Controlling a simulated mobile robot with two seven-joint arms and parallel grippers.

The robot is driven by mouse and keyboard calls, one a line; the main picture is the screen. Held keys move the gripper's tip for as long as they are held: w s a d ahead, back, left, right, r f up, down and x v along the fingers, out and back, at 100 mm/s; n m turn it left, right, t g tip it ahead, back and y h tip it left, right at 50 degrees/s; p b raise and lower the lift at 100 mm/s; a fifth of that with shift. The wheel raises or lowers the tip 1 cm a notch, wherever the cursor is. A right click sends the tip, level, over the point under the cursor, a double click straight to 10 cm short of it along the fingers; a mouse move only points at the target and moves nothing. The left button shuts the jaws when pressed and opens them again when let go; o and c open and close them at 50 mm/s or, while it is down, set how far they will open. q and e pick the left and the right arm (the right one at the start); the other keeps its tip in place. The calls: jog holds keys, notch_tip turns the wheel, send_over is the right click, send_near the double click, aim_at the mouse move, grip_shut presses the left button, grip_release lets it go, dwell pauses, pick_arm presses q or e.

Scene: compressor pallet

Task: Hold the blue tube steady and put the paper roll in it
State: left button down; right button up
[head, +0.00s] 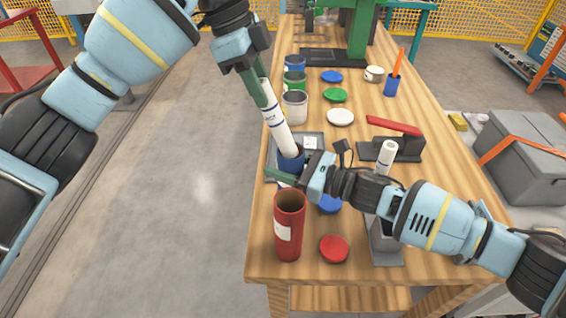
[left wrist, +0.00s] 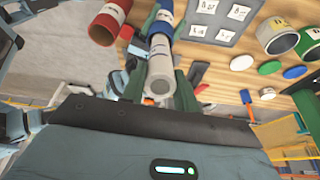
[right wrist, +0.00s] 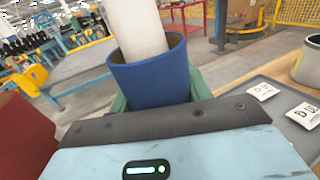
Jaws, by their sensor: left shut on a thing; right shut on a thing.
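The white paper roll (head: 278,130) is tilted, its lower end at the mouth of the blue tube (head: 291,160). My left gripper (head: 263,92) is shut on the roll near its upper end. In the left wrist view the roll (left wrist: 160,70) lies between the green fingers, with the blue tube (left wrist: 164,12) beyond it. My right gripper (head: 284,176) is shut on the blue tube, low over the table's left side. In the right wrist view the roll (right wrist: 138,28) enters the open top of the blue tube (right wrist: 152,83); its lower end is hidden inside.
A red tube (head: 289,225) stands close in front of my right gripper, near a red lid (head: 334,249). A grey tray (head: 314,140) lies behind the blue tube. Cans and lids stand farther back. Another white roll (head: 387,155) stands upright at the right, near a red-handled tool (head: 393,126).

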pick_arm(q)
jog(key=shift+f, duration=0.3)
jog(key=c, duration=1)
grip_release()
jog(key=shift+r, duration=0.1)
jog(key=v, duration=1.2)
pick_arm(e)
jog(key=o, duration=1)
jog(key=shift+o, duration=0.2)
jog(key=shift+d, duration=0.15)
